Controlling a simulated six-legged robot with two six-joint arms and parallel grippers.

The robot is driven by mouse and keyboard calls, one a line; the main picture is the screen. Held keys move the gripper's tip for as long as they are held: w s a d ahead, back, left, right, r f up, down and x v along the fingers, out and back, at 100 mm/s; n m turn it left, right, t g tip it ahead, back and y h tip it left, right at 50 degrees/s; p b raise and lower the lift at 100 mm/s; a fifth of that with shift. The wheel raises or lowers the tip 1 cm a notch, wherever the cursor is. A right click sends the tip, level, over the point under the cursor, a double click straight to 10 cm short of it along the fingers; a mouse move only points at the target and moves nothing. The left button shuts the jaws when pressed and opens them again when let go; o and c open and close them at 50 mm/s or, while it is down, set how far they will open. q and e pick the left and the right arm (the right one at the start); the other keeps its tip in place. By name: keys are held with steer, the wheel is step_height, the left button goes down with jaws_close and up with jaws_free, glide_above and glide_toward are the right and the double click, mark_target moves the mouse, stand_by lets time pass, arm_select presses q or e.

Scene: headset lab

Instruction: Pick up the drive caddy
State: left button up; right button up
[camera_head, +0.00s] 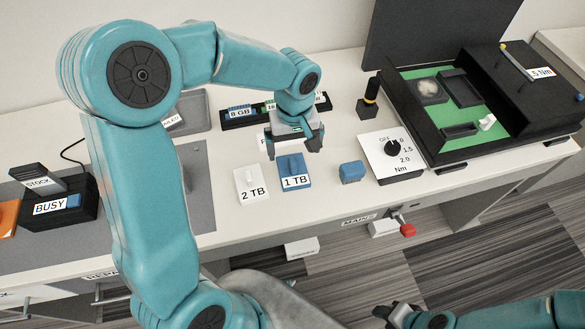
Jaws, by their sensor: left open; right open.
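Two labelled drive caddies lie side by side near the front of the white bench: a blue one marked 1 TB (295,176) and a white one marked 2 TB (250,187). Each has a small raised handle on top. My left gripper (298,148) points down, open and empty, just behind and above the blue caddy's far end. I cannot tell from this view how high it is above the bench. My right gripper (388,312) is open and empty, low at the bottom of the view, away from the bench top.
A blue block (352,172) and a torque dial plate (392,156) stand right of the caddies. A black rack (240,119) marked 8 GB is behind. A black open case (470,150) with green lining is at right, a BUSY dock (75,205) at left.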

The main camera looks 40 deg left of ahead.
mark_target(293, 163)
arm_select(q)
step_height(293, 163, down, 3)
steer(key=shift+d+r, duration=0.1)
steer(key=shift+r, duration=0.1)
steer(key=f, duration=0.5)
steer(key=shift+a+f, duration=0.2)
steer(key=shift+f, duration=0.15)
steer(key=c, duration=1.1)
